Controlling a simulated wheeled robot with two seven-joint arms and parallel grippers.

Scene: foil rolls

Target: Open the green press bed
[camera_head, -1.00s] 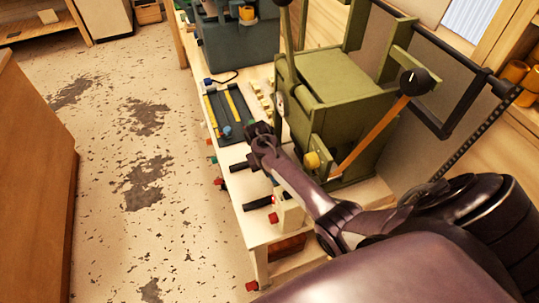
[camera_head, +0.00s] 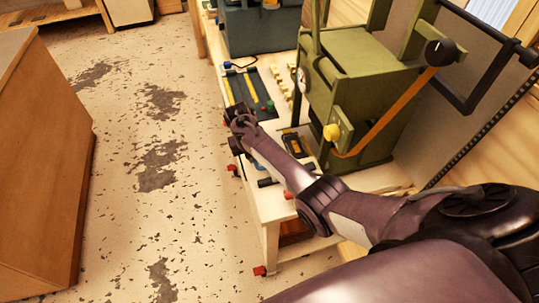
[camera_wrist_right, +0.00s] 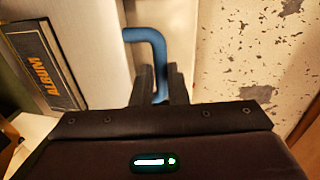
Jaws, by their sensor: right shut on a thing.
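The green press (camera_head: 355,85) stands on the pale workbench (camera_head: 268,205), with an orange lever (camera_head: 400,108) ending in a black knob and a yellow knob (camera_head: 332,132) on its front. I cannot tell from these views whether its bed is open. My right gripper (camera_head: 240,122) is at the bench's front edge, left of the press. In the right wrist view my gripper (camera_wrist_right: 159,88) is shut on a blue bent handle (camera_wrist_right: 157,48), whose bar passes between the fingers. My left gripper is not in view.
A dark tray (camera_head: 240,88) with yellow strips lies on the bench behind my gripper. A dark book marked ALBUM (camera_wrist_right: 48,68) lies beside the handle. Red knobs (camera_head: 232,168) line the bench front. A wooden cabinet (camera_head: 45,150) stands at left; the floor between is clear.

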